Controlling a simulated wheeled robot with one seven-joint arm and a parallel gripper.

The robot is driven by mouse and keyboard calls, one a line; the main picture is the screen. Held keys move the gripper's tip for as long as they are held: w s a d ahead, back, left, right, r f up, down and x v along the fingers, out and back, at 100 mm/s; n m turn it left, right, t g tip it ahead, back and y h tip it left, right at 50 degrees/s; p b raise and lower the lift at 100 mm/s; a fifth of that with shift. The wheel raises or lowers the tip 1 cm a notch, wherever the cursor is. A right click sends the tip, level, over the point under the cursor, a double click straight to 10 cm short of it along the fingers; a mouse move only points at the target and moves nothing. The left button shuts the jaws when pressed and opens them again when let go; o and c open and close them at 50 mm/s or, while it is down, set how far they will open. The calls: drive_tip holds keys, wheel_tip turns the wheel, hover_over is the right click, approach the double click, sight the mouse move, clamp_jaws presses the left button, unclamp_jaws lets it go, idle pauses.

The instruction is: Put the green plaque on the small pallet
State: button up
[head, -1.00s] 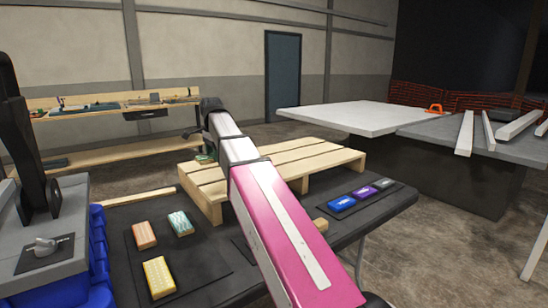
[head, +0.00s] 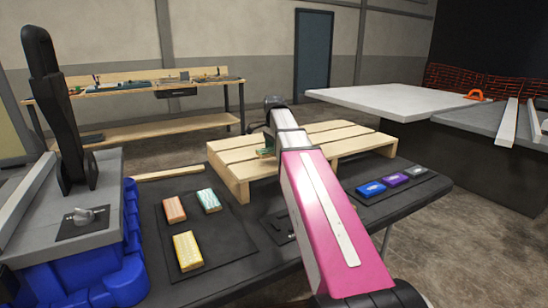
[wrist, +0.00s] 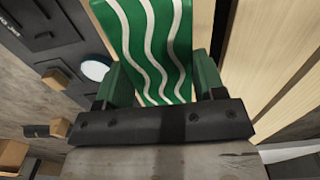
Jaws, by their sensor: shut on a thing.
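The green plaque (wrist: 157,40), with white wavy lines, is held between the fingers of my gripper (wrist: 162,82) in the wrist view. In the head view only a small green patch (head: 266,152) shows beside my arm, close to the left part of the pallet; my arm hides the rest. The small pallet (head: 345,139) is pale slatted wood on the dark table. Its slats (wrist: 275,55) show right of the plaque in the wrist view. I cannot tell whether the plaque touches the pallet.
An orange block (head: 174,209), a teal striped block (head: 209,200) and a yellow block (head: 187,251) lie on a dark mat at left. Blue (head: 371,189), purple (head: 395,179) and grey (head: 417,171) blocks lie at right. A grey console (head: 80,215) with blue bins stands at far left.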

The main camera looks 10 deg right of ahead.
sight(274, 162)
drive_tip(key=shift+f, duration=1.85)
drive_tip(key=shift+f, duration=0.15)
drive_tip(key=o, duration=1)
drive_tip(key=shift+o, duration=0.2)
wheel_tip(274, 162, up, 12)
drive_tip(key=shift+r, duration=0.15)
